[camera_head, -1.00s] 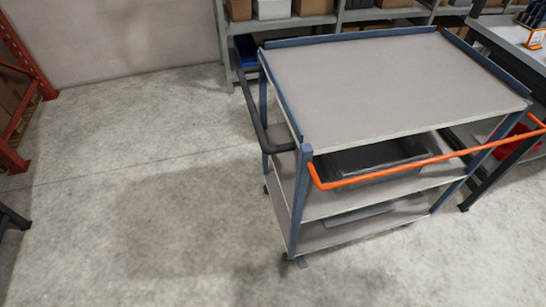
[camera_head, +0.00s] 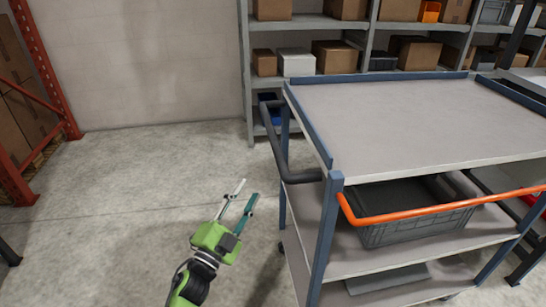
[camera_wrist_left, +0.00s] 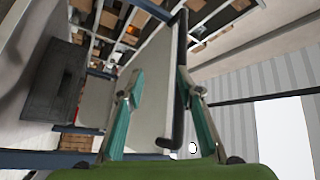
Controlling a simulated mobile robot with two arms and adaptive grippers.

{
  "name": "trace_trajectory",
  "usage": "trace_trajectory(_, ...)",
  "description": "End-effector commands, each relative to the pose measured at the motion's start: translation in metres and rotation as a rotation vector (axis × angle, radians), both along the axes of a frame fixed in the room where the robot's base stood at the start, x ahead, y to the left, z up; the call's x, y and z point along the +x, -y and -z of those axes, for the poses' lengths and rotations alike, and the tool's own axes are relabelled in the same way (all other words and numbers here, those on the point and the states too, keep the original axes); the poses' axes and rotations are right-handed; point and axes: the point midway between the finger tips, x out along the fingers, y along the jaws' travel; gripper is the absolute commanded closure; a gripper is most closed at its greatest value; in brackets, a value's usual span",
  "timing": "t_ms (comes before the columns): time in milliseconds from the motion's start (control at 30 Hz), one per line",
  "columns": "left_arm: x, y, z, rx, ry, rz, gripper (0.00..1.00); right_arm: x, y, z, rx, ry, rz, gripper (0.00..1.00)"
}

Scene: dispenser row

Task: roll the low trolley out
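A three-shelf trolley (camera_head: 420,115) with blue posts and grey shelves stands at the right in the head view. An orange bar handle (camera_head: 440,208) runs along its near side. A black bar handle (camera_head: 276,145) sticks out on its left end. My left gripper (camera_head: 249,189) is open and empty, over the floor left of the trolley and apart from the black handle. In the left wrist view my open fingers (camera_wrist_left: 160,75) frame part of the trolley, with a dark curved bar (camera_wrist_left: 178,125) by the right finger. My right gripper is not in view.
A grey crate (camera_head: 415,230) sits on the trolley's middle shelf and a flat grey piece (camera_head: 388,279) on its bottom shelf. Shelving with boxes (camera_head: 336,56) stands behind. An orange-red rack (camera_head: 42,70) is at the left. The floor (camera_head: 140,175) between is clear.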

Motion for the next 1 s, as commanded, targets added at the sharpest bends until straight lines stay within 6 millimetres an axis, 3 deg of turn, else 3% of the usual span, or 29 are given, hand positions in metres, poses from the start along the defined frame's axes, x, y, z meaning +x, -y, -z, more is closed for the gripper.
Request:
trace_trajectory(133, -0.006, 0.009, -0.044, 0.061, 0.143, 0.020, 0.67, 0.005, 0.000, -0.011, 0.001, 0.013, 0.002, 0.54)
trace_trajectory(333, 0.000, 0.015, -0.062, 0.077, 0.177, 0.025, 0.67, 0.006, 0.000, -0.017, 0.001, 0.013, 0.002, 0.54)
trace_trajectory(800, 0.077, 0.050, -0.097, 0.074, 0.173, 0.024, 0.67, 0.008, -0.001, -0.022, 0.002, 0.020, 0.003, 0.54)
trace_trajectory(1000, 0.099, 0.060, -0.106, 0.075, 0.171, 0.023, 0.67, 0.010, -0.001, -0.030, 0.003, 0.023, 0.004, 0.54)
